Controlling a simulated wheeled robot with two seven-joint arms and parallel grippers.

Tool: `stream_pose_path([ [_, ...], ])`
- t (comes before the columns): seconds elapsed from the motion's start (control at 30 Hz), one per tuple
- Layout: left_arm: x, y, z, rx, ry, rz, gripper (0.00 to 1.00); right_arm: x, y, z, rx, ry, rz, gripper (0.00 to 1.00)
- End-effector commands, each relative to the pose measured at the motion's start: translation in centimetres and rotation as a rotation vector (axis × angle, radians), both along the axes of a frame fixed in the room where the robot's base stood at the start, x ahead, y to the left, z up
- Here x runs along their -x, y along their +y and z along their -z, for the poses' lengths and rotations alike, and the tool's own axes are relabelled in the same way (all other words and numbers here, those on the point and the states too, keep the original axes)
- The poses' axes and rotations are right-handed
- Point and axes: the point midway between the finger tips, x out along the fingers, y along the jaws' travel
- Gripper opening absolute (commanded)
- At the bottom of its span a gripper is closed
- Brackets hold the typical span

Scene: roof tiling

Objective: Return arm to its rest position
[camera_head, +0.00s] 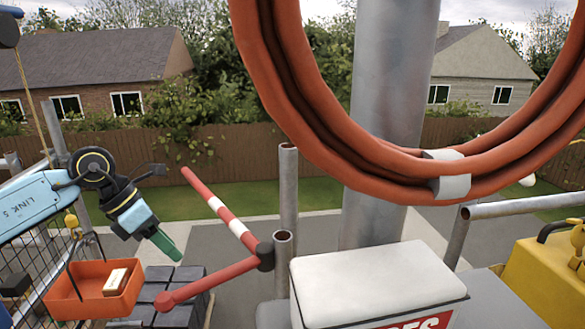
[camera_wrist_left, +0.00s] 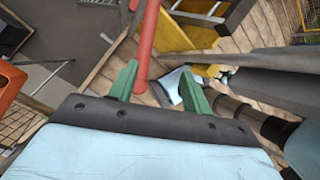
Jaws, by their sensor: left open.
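My left arm (camera_head: 40,207) comes in from the left, light blue with black joints. Its gripper (camera_head: 163,243) points down and to the right, with green fingers, beside the orange bin. In the left wrist view the two green fingers of this gripper (camera_wrist_left: 158,88) stand apart with nothing held between them. A red bar (camera_wrist_left: 147,35) shows beyond the fingertips there; I cannot tell how far off it is. My right gripper is in neither view.
An orange bin (camera_head: 65,303) holding a small box hangs below the arm. A red-and-white barrier arm (camera_head: 233,222) and dark stacked blocks (camera_head: 180,275) are to its right. A red hose coil (camera_head: 275,75), metal pole (camera_head: 392,80) and white-lidded box (camera_head: 375,275) fill the middle and right.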

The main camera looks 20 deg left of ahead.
Motion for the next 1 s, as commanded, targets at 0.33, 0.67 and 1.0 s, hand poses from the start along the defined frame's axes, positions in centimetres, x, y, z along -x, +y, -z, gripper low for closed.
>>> stream_pose_path([
  [0.33, -0.9, -18.6, -1.5, 0.83, -0.105, -0.089, 0.49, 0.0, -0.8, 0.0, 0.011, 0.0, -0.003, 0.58],
  [0.67, -2.2, -20.7, -4.4, 1.619, 0.033, -0.724, 0.49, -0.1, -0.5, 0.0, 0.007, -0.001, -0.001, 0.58],
  [1.0, 1.1, -13.7, 7.5, 1.912, 0.365, -1.838, 0.49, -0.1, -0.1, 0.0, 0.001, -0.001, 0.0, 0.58],
])
